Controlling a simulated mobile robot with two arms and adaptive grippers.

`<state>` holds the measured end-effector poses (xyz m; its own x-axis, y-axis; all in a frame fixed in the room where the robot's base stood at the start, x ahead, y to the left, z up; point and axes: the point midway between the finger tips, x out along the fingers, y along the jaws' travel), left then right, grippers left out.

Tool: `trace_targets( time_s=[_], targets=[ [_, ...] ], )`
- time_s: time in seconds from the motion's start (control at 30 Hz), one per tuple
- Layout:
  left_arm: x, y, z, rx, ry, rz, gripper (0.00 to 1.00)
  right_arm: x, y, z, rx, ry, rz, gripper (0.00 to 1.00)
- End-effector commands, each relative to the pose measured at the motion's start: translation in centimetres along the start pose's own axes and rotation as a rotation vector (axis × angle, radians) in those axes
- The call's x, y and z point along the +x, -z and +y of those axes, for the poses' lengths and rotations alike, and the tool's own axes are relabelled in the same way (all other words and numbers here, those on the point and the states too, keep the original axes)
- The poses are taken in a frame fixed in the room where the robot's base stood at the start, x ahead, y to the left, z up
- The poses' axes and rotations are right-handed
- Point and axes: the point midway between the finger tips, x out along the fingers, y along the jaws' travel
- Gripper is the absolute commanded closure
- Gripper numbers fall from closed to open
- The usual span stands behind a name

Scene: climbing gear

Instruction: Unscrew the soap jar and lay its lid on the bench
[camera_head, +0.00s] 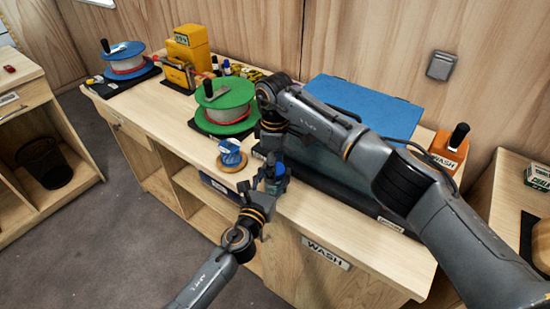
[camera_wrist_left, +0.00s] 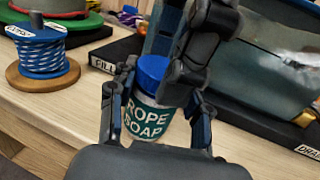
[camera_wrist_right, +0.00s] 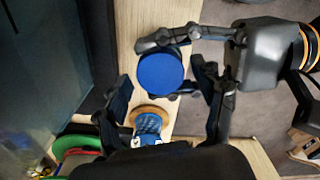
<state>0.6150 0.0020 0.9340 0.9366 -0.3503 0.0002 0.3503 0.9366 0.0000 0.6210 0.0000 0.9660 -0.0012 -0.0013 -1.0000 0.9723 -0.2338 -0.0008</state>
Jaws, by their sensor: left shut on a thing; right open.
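My left gripper (camera_wrist_left: 156,100) is shut on the jar's body, a finger at each side. My right gripper (camera_wrist_right: 163,80) points down over the jar, its open fingers on either side of the lid with gaps between. In the head view the arms largely hide the jar.
A blue-and-white cord spool (camera_head: 231,155) stands close left of the jar. A green reel (camera_head: 226,104) is behind it. A wash tank with a blue lid (camera_head: 366,104) stands right of the jar. The bench's front strip is narrow.

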Motion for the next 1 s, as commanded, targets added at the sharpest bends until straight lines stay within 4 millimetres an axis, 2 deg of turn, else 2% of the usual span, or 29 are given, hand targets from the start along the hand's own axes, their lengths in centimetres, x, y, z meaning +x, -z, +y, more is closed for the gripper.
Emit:
trace_targets(
  time_s=[0.2, 0.47, 0.5, 0.63, 0.83, 1.0],
  targets=[
    [-0.05, 0.22, 0.01, -0.001, 0.000, 0.004, 1.00, 0.05, -0.01, -0.01, 0.000, 0.000, 0.000, 0.33],
    [-0.06, 0.22, 0.00, -0.001, 0.000, 0.004, 1.00, 0.05, -0.02, 0.01, 0.000, 0.000, 0.000, 0.86],
    [-0.06, 0.22, 0.00, -0.001, 0.000, 0.004, 1.00, 0.05, -0.02, 0.01, 0.000, 0.000, 0.000, 0.88],
    [-0.06, 0.22, -0.01, -0.001, 0.000, 0.004, 1.00, 0.04, -0.04, 0.04, -0.020, -0.001, -0.001, 0.88],
    [-0.06, 0.22, -0.02, 0.000, 0.000, 0.004, 1.00, 0.04, -0.08, 0.06, -0.232, -0.001, -0.002, 0.88],
    [-0.07, 0.22, -0.03, 0.000, 0.001, 0.004, 1.00, 0.04, -0.07, 0.06, -0.302, -0.001, -0.002, 0.88]
  ],
)
